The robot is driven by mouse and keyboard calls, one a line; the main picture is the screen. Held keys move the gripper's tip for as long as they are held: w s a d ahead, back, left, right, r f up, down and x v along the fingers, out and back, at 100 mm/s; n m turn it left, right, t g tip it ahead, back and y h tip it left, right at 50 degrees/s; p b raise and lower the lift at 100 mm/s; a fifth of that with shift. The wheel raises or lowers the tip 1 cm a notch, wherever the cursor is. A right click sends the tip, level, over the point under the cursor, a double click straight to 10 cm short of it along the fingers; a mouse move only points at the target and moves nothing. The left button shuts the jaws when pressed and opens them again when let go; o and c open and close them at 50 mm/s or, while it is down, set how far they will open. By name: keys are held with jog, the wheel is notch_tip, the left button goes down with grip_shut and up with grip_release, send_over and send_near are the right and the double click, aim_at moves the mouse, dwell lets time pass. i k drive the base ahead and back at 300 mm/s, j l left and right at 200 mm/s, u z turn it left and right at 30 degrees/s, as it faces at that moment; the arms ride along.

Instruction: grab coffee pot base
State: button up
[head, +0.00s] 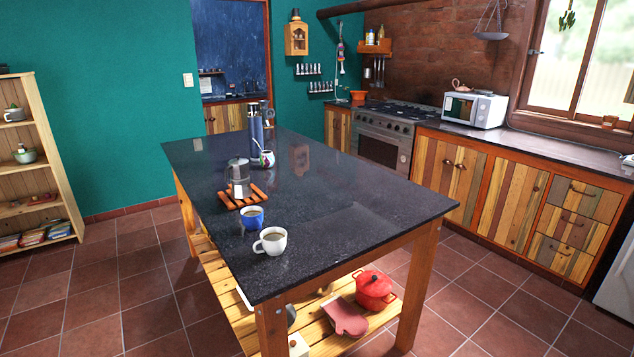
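A small clear and metallic pot (238,182) stands on a slatted wooden trivet (231,203) on the dark stone top of the kitchen island (330,215). It looks like the coffee pot, but it is too small to tell its base from its other parts. A tall blue flask-like vessel (256,133) stands behind it, near the island's far end. My gripper is not in view.
A blue cup (251,217) and a white cup (271,240) stand in front of the trivet. A patterned mug (267,159) stands by the blue vessel. The island's right half is bare. Tiled floor (130,270) lies open on the left.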

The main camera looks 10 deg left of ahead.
aim_at(244, 192)
jog(key=i+j+z, duration=0.15)
jog(key=j+z, duration=0.25)
jog(key=j, duration=0.45)
jog(key=j+z, duration=0.4)
jog(key=j, duration=4.65)
